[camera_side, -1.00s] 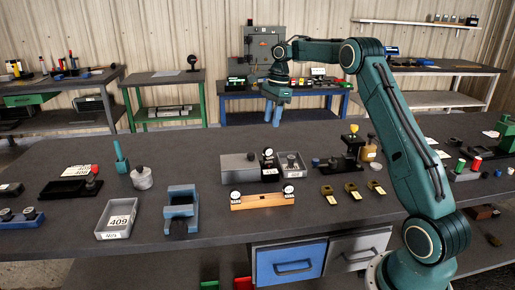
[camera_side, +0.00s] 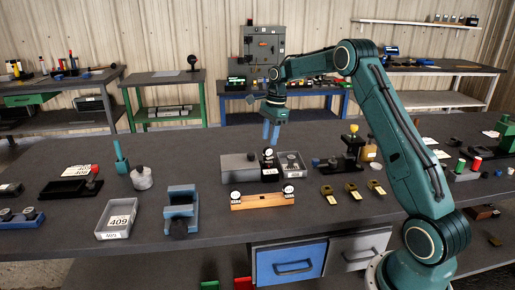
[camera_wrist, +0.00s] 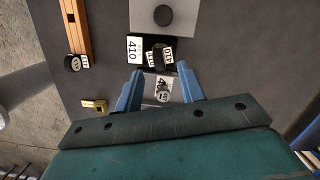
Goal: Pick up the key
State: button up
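A small silvery piece with pale round tags, which looks like the key (camera_wrist: 163,90), lies between my fingers' tips in the wrist view. Its fine shape is too small to tell. It seems to lie in the small grey tray (camera_side: 301,170) beside the grey box in the side view.
A grey box (camera_side: 238,167) with a black knob stands left of the tray. A black tagged piece (camera_side: 268,156) stands close by, between them. In front are an orange bar (camera_side: 258,201) with two round ends and several brass tagged pieces (camera_side: 352,192). Bare bench lies behind.

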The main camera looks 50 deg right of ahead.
aim_at(268, 147)
jog(key=shift+w+a+f, duration=0.1)
jog(key=shift+a+f, duration=0.1)
jog(key=shift+f, duration=1.05)
jog(key=shift+w+a+f, duration=0.1)
jog(key=shift+a+f, duration=0.05)
jog(key=shift+f, duration=1.1)
jog(key=shift+c, duration=0.5)
grip_shut()
